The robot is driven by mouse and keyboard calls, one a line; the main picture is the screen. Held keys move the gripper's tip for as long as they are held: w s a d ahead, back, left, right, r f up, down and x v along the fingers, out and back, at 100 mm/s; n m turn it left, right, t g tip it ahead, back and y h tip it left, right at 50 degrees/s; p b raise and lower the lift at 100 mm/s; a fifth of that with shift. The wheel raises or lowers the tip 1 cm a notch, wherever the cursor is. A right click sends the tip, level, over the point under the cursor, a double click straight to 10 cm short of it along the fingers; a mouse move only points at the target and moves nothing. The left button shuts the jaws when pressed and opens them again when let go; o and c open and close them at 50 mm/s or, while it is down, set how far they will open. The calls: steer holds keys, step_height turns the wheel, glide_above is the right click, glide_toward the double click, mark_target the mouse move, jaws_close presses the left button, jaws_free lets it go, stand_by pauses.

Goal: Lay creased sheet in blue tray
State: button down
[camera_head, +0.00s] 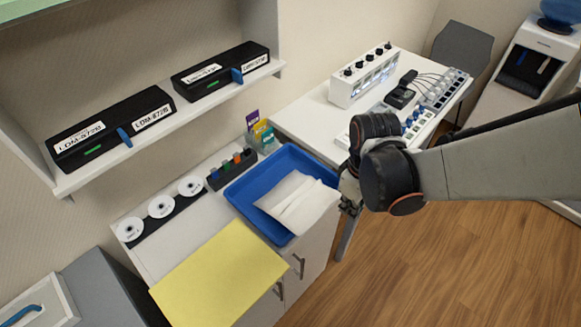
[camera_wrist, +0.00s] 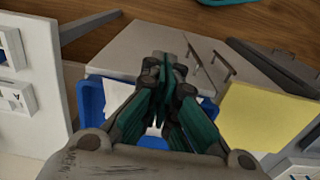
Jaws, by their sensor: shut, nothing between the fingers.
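The white creased sheet (camera_head: 297,202) lies in the blue tray (camera_head: 247,196), with its lower right part reaching over the tray's near rim. The tray sits on the white cabinet top. My gripper (camera_head: 350,207) is shut and empty, just right of the sheet and tray in the head view; its fingertips are small there, so I cannot tell whether they touch the sheet. In the wrist view my gripper (camera_wrist: 170,65) covers the middle of the blue tray (camera_wrist: 92,100), and only small bits of the white sheet (camera_wrist: 120,92) show around the fingers.
A yellow sheet (camera_head: 220,275) lies left of the tray, overhanging the cabinet's front. White discs (camera_head: 161,206) and a dark block with coloured knobs (camera_head: 232,169) stand behind. A white table with devices (camera_head: 361,77) is at the back right. The wooden floor (camera_head: 400,270) is clear.

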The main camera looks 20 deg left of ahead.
mark_target(325, 210)
steer(key=w+a+f+b, duration=0.1)
steer(key=a+f+b, duration=0.3)
steer(key=f, duration=0.4)
steer(key=shift+w+f, duration=0.3)
steer(key=shift+f, duration=0.1)
steer(key=shift+w+a, duration=0.25)
steer(key=shift+a, duration=0.35)
steer(key=shift+w+a, duration=0.25)
steer(key=shift+a, duration=0.35)
steer(key=shift+d, duration=0.1)
